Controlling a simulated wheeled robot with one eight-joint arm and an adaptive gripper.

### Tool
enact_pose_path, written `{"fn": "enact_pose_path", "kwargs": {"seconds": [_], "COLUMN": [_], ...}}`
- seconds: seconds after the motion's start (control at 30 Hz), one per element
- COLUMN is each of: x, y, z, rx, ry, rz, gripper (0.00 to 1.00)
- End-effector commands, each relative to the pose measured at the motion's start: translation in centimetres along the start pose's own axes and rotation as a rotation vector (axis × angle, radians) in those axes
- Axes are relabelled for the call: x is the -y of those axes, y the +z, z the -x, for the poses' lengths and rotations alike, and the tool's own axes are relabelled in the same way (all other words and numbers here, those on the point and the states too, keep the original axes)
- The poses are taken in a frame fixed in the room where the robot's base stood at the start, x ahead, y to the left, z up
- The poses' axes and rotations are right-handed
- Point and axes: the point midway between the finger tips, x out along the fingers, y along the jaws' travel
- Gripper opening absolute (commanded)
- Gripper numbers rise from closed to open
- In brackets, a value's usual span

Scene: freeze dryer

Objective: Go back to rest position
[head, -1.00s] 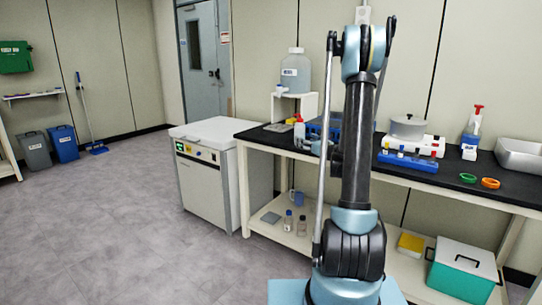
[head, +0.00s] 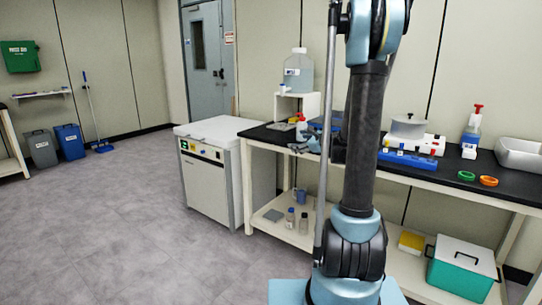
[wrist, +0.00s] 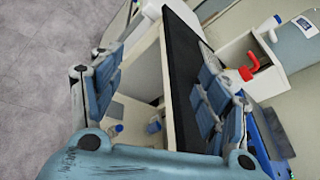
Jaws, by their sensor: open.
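My arm rises in front of the bench in the head view, and its upper end runs out of the top of the picture. My gripper (wrist: 158,95) is open in the wrist view, its two blue finger pads wide apart with nothing held between them. In the head view only a small part of my gripper (head: 308,143) shows left of the arm, near the back-left end of the black-topped bench (head: 262,134); the arm hides the rest. The white freeze dryer cabinet (head: 210,178) stands on the floor left of the bench.
A teal box (head: 460,277) sits on the lower shelf.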

Motion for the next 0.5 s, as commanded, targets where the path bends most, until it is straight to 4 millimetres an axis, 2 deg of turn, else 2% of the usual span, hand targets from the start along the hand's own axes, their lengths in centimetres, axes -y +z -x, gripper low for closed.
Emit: {"fn": "enact_pose_path", "kwargs": {"seconds": [0.2,0.5], "x": [-4.8,-11.2], "y": [2.0,2.8], "z": [2.9,8.0], "rx": [-0.073,-0.152], "ry": [0.132,0.334], "rz": [0.272,0.64], "gripper": [0.69,0.69]}}
